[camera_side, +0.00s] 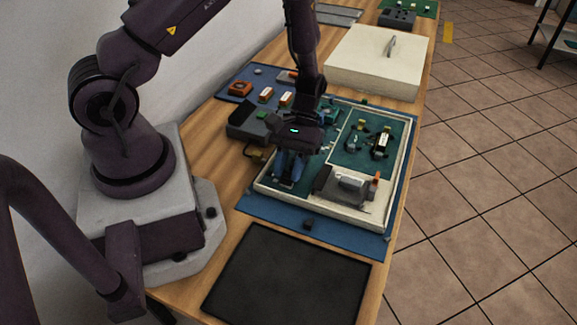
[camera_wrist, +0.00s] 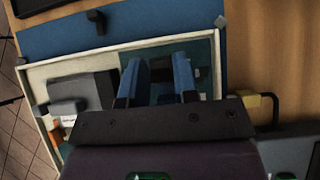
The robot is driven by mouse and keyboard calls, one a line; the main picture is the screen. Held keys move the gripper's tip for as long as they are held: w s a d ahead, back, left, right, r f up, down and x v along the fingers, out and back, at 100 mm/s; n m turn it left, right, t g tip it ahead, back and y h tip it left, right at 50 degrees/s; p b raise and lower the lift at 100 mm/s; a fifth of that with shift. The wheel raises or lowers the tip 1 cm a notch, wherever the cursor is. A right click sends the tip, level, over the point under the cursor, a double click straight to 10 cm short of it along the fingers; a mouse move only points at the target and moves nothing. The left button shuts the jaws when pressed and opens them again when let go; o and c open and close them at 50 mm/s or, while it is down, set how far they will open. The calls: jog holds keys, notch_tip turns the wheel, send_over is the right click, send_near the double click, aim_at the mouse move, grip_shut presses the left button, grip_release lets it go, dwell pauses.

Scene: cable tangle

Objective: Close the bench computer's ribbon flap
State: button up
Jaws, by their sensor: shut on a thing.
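The bench computer is an open cream case (camera_side: 408,150) with a green board (camera_side: 345,160) inside, and its rim also shows in the wrist view (camera_wrist: 90,57). My gripper (camera_side: 288,180) reaches down inside the case at its near left part. In the wrist view its two blue fingers (camera_wrist: 158,95) stand some way apart, shut on a small dark part between them. That part is mostly hidden, and I cannot tell for certain whether it is the ribbon flap. A grey block (camera_side: 345,184) sits to the right of the fingers, and it shows left of them in the wrist view (camera_wrist: 85,93).
The case lies on a blue mat (camera_side: 320,232). A black pad (camera_side: 288,275) lies in front. A cream lid with a handle (camera_side: 375,62) lies behind. A blue tray (camera_side: 240,85) with small parts and a dark box (camera_side: 245,122) are at the left.

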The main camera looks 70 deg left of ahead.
jog(key=o, duration=0.8)
jog(key=v, duration=1.3)
